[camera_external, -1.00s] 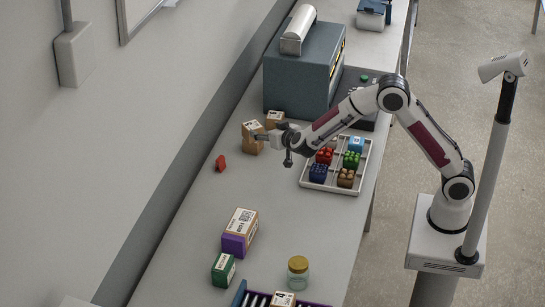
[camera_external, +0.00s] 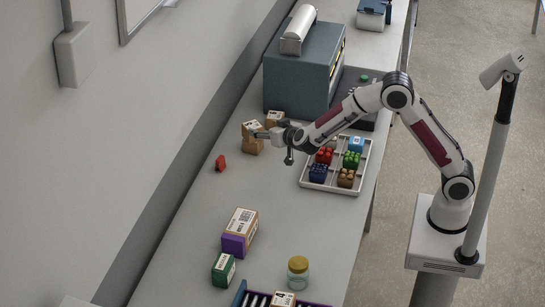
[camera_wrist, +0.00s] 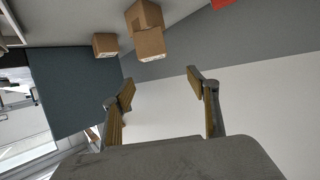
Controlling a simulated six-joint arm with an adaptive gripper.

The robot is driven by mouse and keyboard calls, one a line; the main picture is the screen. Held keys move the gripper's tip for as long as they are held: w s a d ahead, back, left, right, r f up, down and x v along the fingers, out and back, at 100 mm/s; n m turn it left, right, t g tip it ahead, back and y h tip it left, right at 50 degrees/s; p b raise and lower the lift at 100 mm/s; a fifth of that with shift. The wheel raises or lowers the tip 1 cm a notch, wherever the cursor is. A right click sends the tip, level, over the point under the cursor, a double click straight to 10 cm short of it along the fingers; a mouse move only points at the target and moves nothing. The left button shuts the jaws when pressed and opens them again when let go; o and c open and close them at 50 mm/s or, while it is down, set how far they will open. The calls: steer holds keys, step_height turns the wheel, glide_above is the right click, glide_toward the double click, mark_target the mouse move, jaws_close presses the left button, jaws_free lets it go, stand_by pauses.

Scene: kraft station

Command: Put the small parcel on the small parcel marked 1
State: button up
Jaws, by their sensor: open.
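One small brown parcel (camera_external: 251,129) with a white label on top rests on another small brown parcel (camera_external: 252,147), slightly askew. The wrist view, which looks upside down, shows the upper parcel (camera_wrist: 150,43) and the lower parcel (camera_wrist: 145,15) touching. A third small parcel (camera_external: 274,118) stands just behind and right, apart from the stack; it also shows in the wrist view (camera_wrist: 105,44). The label marks are too small to read. My gripper (camera_external: 260,135) is just right of the stack. In the wrist view my gripper (camera_wrist: 161,83) is open with nothing between its fingers.
A blue-grey machine (camera_external: 297,85) stands behind the parcels. A white tray (camera_external: 333,190) of coloured blocks lies below my forearm. A red piece (camera_external: 221,163) lies front left. A purple box (camera_external: 233,244), green box (camera_external: 222,270) and jar (camera_external: 298,271) stand nearer. The mid-table is clear.

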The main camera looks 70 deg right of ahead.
steer(key=s+a+r+n+t+y, duration=0.2)
steer(key=s+a+r+n+y, duration=0.4)
steer(key=s+a+r+y, duration=0.6)
steer(key=s+f+n+g+h, duration=0.1)
steer(key=s+f+g, duration=0.1)
steer(key=s, duration=1.5)
steer(key=s+d+f+n+g+h, duration=0.1)
steer(key=s+f+g+h, duration=0.1)
steer(key=s, duration=1.5)
steer(key=shift+s+d+f+n+g, duration=0.25)
steer(key=shift+f+g, duration=0.5)
steer(key=shift+g, duration=0.45)
